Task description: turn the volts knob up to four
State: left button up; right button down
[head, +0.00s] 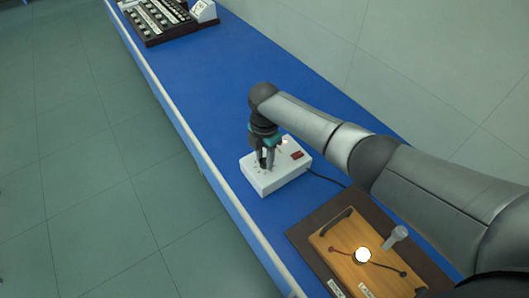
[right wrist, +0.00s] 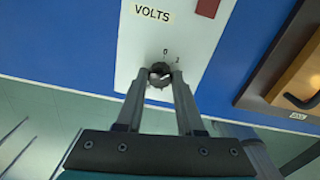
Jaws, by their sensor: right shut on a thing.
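The volts knob (right wrist: 159,72) is a dark round knob with a light mark, on the white power box (head: 282,178) on the blue bench. The right wrist view shows the label VOLTS (right wrist: 152,12) above it and small numbers close by, one reading 0. My right gripper (head: 266,160) points down at the box, and its two fingers (right wrist: 160,82) are shut on the knob from both sides. The fingers hide part of the knob and its dial. In the head view the knob is mostly hidden by the gripper. My left gripper is not in view.
A black cable (head: 325,178) leaves the box. A dark rack (head: 153,39) stands at the far end. The bench between is clear.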

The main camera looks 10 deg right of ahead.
jog(key=m+p, duration=0.2)
jog(key=m, duration=0.3)
jog(key=shift+r+m, duration=0.1)
jog(key=shift+m, duration=0.2)
jog(key=m+p, duration=0.2)
jog(key=m, duration=0.3)
jog(key=m+p, duration=0.1)
jog(key=m, duration=0.4)
jog(key=shift+m, duration=0.4)
jog(key=m+p, duration=0.1)
jog(key=m, duration=0.4)
jog(key=shift+m, duration=0.4)
jog(key=c, duration=0.5)
grip_release()
